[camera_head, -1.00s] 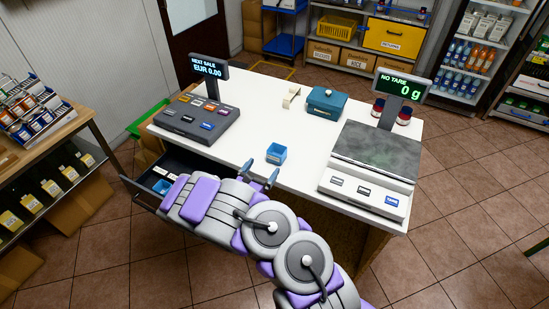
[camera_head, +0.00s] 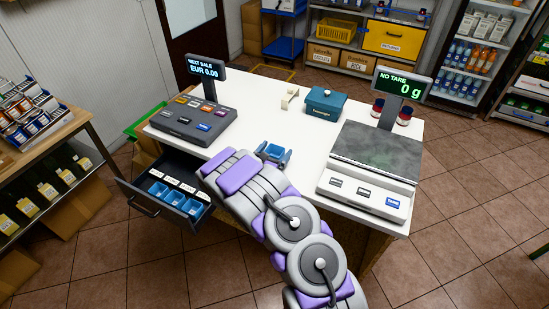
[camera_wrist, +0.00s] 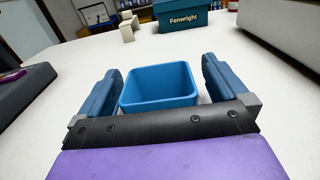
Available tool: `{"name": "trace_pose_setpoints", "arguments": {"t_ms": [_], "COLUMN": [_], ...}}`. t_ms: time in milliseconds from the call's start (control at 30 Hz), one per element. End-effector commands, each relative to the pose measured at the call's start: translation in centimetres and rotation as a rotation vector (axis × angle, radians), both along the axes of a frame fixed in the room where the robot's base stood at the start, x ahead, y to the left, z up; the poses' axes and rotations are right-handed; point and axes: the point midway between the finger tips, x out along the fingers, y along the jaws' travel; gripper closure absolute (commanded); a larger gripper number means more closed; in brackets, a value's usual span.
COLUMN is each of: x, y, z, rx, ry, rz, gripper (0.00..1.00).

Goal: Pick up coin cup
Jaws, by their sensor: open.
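The coin cup is a small blue square open-topped cup (camera_wrist: 158,88) standing upright on the white counter. In the wrist view it sits between the two fingers of my open gripper (camera_wrist: 160,95), with a visible gap on each side. In the head view my gripper (camera_head: 274,154) is at the counter's front middle, and the cup (camera_head: 272,149) shows partly between the fingers. The cup's lower front is hidden by my gripper's body in the wrist view. The cup looks empty from what shows of its inside.
A cash register (camera_head: 193,121) stands left, above an open drawer (camera_head: 150,211) with blue compartments. A scale (camera_head: 372,165) stands right. A teal Fenwright box (camera_head: 325,103) and a small cream stand (camera_head: 289,98) are behind the cup. White counter (camera_head: 258,112) between them is clear.

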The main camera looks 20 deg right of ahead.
Motion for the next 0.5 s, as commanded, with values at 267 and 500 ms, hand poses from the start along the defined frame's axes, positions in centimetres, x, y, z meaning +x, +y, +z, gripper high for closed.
{"name": "trace_pose_setpoints", "arguments": {"t_ms": [267, 500], "x": [0.00, -0.01], "y": [0.31, 0.24], "z": [0.03, 0.01], "rx": [-0.002, -0.001], "ry": [0.001, 0.000], "rz": [0.001, 0.001], "gripper": [0.14, 0.37]}}
